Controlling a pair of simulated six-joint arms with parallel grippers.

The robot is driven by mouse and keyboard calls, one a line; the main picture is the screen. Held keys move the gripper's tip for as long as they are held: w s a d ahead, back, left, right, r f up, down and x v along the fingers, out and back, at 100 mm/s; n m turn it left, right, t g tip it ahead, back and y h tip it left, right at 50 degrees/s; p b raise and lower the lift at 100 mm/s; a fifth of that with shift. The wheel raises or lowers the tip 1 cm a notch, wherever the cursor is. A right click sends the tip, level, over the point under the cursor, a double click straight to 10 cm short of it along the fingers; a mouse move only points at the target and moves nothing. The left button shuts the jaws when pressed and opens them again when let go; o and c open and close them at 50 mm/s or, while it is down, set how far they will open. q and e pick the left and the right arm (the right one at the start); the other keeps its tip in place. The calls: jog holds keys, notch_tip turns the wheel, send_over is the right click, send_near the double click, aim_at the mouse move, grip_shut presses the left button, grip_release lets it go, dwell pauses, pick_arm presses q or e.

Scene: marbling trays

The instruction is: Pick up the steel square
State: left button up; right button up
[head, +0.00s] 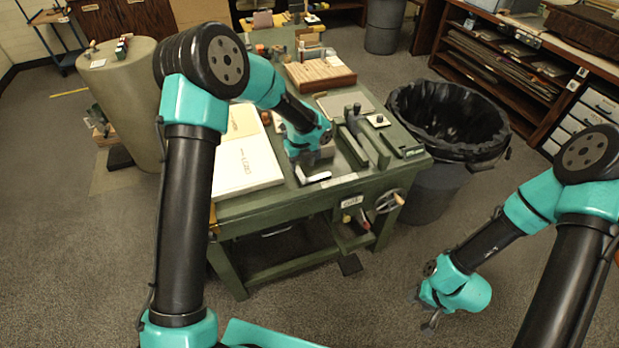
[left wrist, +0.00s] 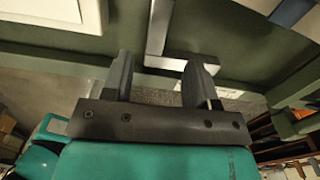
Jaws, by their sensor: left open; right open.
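The steel square is a bright L-shaped metal piece near the front edge of the green bench (head: 290,203). In the head view only a bright part of the steel square (head: 316,178) shows, just below my left gripper (head: 315,164). In the left wrist view, the steel square (left wrist: 158,25) has one leg running away and a short leg to the right. My left gripper (left wrist: 160,70) is open there, its two dark fingers on either side of the square's corner; I cannot tell whether they touch it. My right gripper (head: 430,323) is open and empty, low over the floor at right.
A white board (head: 245,165) lies left of the square on the bench. Green-grey clamp-like blocks (head: 368,142) stand to its right. A wooden rack (head: 320,75) is further back. A lined black bin (head: 450,115) stands off the bench's right side.

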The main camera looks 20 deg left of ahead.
aim_at(300, 175)
pick_arm(q)
jog(key=shift+s+a+f, duration=0.1)
jog(key=shift+f, duration=1.2)
jog(key=shift+s+a+f, duration=0.1)
jog(key=shift+f, duration=1.2)
grip_shut()
